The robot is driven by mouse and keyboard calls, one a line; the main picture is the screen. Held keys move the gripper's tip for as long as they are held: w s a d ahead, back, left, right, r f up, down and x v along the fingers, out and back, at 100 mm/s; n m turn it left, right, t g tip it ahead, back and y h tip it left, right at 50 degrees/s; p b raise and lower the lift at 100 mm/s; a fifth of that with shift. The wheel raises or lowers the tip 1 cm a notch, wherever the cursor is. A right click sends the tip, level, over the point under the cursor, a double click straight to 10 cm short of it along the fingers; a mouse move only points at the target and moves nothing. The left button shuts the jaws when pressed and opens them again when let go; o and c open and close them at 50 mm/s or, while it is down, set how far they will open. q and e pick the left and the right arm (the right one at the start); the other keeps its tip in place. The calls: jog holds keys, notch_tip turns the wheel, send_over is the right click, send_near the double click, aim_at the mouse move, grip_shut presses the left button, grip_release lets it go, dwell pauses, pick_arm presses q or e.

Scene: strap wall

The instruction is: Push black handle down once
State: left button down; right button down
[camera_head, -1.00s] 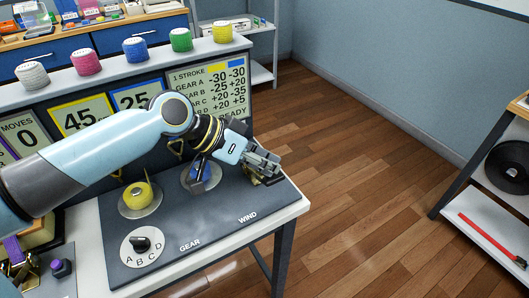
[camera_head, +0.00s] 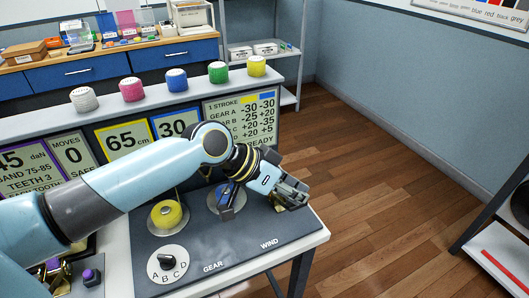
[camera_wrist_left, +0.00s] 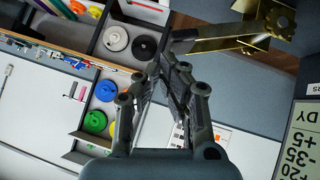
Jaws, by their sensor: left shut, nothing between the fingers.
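My left gripper (camera_head: 292,191) is shut and empty, above the right end of the dark panel (camera_head: 215,252), behind the WIND label. In the left wrist view its fingers (camera_wrist_left: 168,72) are together with nothing held. A brass lever-like bracket (camera_wrist_left: 240,32) stands just beyond the fingertips there; I cannot tell if they touch. A small black knob (camera_head: 166,261) sits on the white A–D dial at the panel's front left.
A yellow spool (camera_head: 166,214) and a blue spool (camera_head: 226,196) sit on the panel. Readout screens (camera_head: 124,138) stand behind, below a ledge with several coloured spools (camera_head: 176,79). Open wood floor (camera_head: 370,210) lies to the right.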

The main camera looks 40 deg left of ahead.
pick_arm(q)
jog(key=d+v, duration=0.1)
jog(key=v, duration=0.8)
jog(key=shift+s+a+r+b, duration=0.2)
jog(key=shift+s+r+b, duration=0.1)
jog(key=shift+s, duration=0.1)
jog(key=c, duration=2)
grip_release()
